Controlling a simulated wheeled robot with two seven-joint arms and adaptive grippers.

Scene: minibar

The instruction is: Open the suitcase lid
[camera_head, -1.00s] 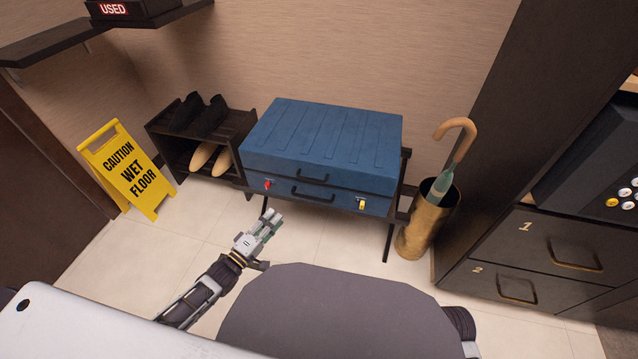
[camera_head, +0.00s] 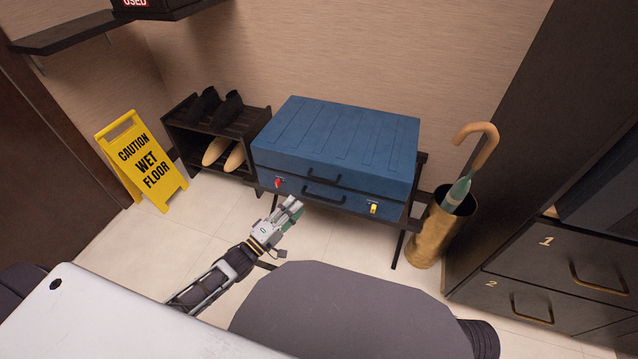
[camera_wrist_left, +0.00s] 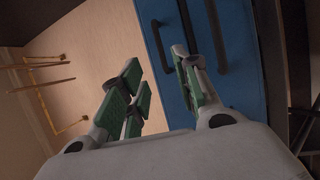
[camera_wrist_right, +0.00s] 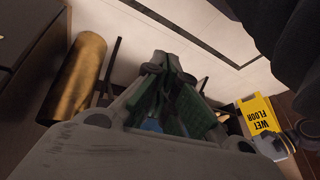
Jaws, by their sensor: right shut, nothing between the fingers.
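The blue suitcase (camera_head: 338,140) lies flat on a dark rack with its lid down. Its front has a red latch (camera_head: 278,183) at left, a yellow latch (camera_head: 373,208) at right and two black handles, one on the lid (camera_head: 323,175) and one below it (camera_head: 323,195). My left gripper (camera_head: 295,206) is in front of the suitcase, just below and right of the red latch. In the left wrist view its fingers (camera_wrist_left: 160,85) are apart, with the blue front (camera_wrist_left: 240,80) beyond. My right gripper (camera_wrist_right: 168,68) is shut and empty, seen only in the right wrist view.
A shoe rack (camera_head: 215,135) and a yellow wet-floor sign (camera_head: 143,163) stand left of the suitcase. A brass umbrella stand (camera_head: 438,232) is close on its right, beside dark drawers (camera_head: 550,260).

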